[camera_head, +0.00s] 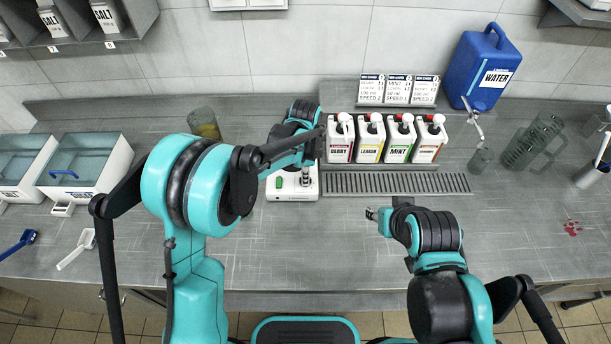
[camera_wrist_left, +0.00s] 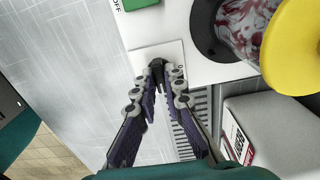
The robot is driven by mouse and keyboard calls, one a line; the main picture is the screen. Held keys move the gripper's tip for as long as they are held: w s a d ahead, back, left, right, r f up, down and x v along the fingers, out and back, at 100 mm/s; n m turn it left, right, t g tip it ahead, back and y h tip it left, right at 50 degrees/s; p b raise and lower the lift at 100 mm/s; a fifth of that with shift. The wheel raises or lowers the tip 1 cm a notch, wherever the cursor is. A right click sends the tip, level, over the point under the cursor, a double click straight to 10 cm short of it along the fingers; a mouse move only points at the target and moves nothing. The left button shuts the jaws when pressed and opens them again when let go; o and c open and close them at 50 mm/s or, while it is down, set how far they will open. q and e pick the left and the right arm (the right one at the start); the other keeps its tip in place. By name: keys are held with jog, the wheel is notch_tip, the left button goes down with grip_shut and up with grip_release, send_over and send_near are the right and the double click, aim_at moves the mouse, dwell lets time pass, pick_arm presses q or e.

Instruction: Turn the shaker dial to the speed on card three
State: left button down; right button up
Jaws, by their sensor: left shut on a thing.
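The shaker (camera_head: 291,187) is a white box with a green switch, on the bench below the left arm. In the left wrist view its white front panel (camera_wrist_left: 172,50) shows a green switch (camera_wrist_left: 138,3) marked OFF. My left gripper (camera_wrist_left: 157,66) is shut on the small dark dial at the panel, mostly hidden between the fingertips. The dial's setting cannot be read. Three cards (camera_head: 398,89) stand in a row behind the bottles; the rightmost card (camera_head: 425,90) has a speed line too small to read surely. My right gripper (camera_head: 373,214) hangs apart over the bench, its opening unclear.
Several labelled bottles (camera_head: 370,140) stand right of the shaker, behind a drain grate (camera_head: 400,183). White bins (camera_head: 90,165) stand left. The bench front is mostly clear.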

pick_arm(q)
jog(key=c, duration=1.6)
grip_release()
notch_tip(320, 180, up, 12)
jog(key=s+a+r+n+t, duration=0.4)
jog(key=s+a+r+n, duration=0.1)
jog(key=s+a+n, duration=0.5)
jog(key=s+a+f+n+t, duration=0.3)
jog(key=s+a+n, duration=0.4)
jog(key=s, duration=0.3)
jog(key=shift+a+f+n+b, duration=0.3)
jog(key=shift+a+f+n, duration=0.1)
jog(key=shift+f+n, duration=0.1)
